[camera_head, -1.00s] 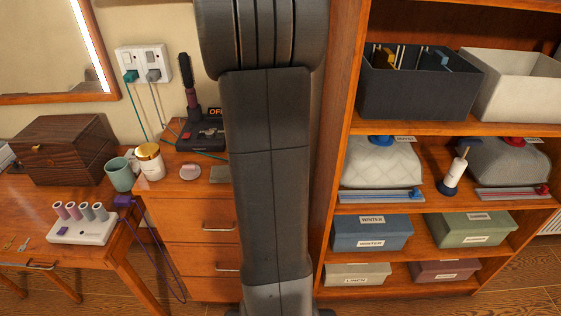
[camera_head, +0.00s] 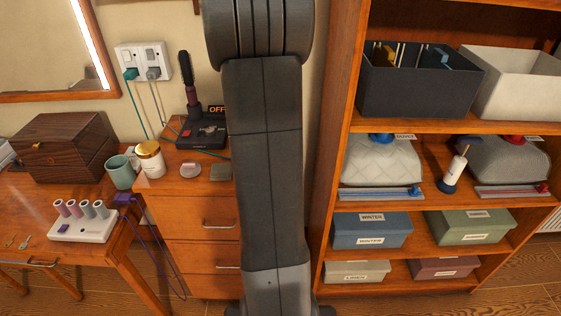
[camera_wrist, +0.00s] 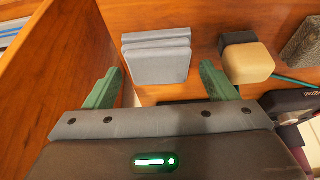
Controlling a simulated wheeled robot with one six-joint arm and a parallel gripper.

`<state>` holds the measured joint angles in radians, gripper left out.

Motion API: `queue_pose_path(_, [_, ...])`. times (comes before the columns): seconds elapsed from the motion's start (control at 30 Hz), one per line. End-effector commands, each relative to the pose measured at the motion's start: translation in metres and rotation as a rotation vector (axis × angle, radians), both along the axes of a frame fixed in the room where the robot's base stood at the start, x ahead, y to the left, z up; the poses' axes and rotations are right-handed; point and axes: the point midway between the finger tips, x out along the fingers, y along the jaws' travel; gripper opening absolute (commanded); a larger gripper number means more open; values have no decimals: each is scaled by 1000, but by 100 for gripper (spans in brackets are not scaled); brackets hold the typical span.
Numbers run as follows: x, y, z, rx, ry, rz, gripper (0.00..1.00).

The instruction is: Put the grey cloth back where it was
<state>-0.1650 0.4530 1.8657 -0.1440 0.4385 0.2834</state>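A folded grey cloth (camera_wrist: 158,62), with its layers showing along the upper edge, is in the wrist view against a wooden surface. My gripper (camera_wrist: 161,68) has two green fingers set wide apart, one on either side of the cloth's lower part in the picture. A gap shows between each finger and the cloth. I cannot tell how far the cloth is from the fingertips in depth. In the head view my arm fills the middle, and neither the gripper nor this cloth can be made out.
In the wrist view a wooden panel (camera_wrist: 62,50) rises at left, and a tan block-like object (camera_wrist: 248,62) lies right of the cloth. In the head view a shelf unit with dark bin (camera_head: 415,92) stands right; a drawer unit (camera_head: 195,215) stands left of my arm.

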Motion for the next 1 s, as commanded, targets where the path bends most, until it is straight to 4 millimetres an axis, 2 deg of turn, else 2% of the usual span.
queue_pose_path(0.37, [-2,0,9,0,-2,0,79])
queue_pose_path(0.8, [-30,0,79,0,-5,-1,79])
queue_pose_path(1.0, [-41,0,103,0,-4,0,79])
